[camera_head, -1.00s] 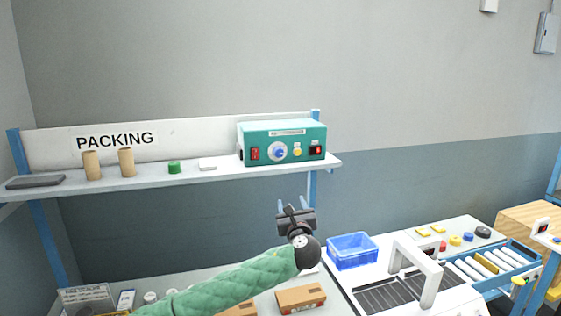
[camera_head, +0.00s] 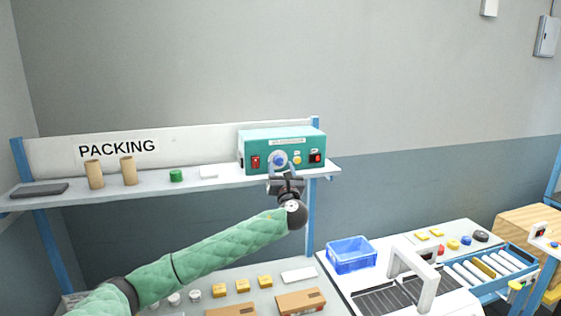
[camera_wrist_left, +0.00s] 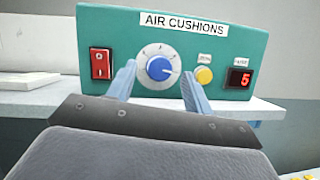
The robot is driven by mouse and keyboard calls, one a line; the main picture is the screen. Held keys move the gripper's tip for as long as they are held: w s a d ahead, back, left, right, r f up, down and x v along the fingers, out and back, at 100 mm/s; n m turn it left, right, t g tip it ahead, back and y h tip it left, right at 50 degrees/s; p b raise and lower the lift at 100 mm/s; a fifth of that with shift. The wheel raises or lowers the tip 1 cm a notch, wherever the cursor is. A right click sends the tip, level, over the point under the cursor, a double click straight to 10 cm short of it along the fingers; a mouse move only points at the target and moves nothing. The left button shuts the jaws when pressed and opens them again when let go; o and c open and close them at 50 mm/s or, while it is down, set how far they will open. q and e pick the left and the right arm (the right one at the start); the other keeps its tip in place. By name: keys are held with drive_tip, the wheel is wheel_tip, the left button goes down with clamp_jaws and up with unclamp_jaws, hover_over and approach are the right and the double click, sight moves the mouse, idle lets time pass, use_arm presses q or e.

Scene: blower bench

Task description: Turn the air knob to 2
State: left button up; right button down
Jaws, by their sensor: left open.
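The teal air cushions box (camera_head: 262,145) stands on the shelf at the right end. Its blue air knob (camera_head: 280,159) sits on a white dial; the knob also shows in the left wrist view (camera_wrist_left: 160,68), with a white pointer mark whose setting is too small to read surely. My left gripper (camera_head: 279,163) is open in front of the knob. In the left wrist view its fingers (camera_wrist_left: 160,85) stand apart on either side of the dial, not closed on the knob. My right gripper is not in view.
A red switch (camera_wrist_left: 101,64) and a yellow button (camera_wrist_left: 204,75) flank the dial. A blue bin (camera_head: 351,254) stands below right.

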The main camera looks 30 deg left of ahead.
use_arm(q)
drive_tip(key=shift+w+a+r, duration=0.2)
drive_tip(key=shift+w+a, duration=0.2)
drive_tip(key=shift+w, duration=0.05)
drive_tip(key=shift+c, duration=0.4)
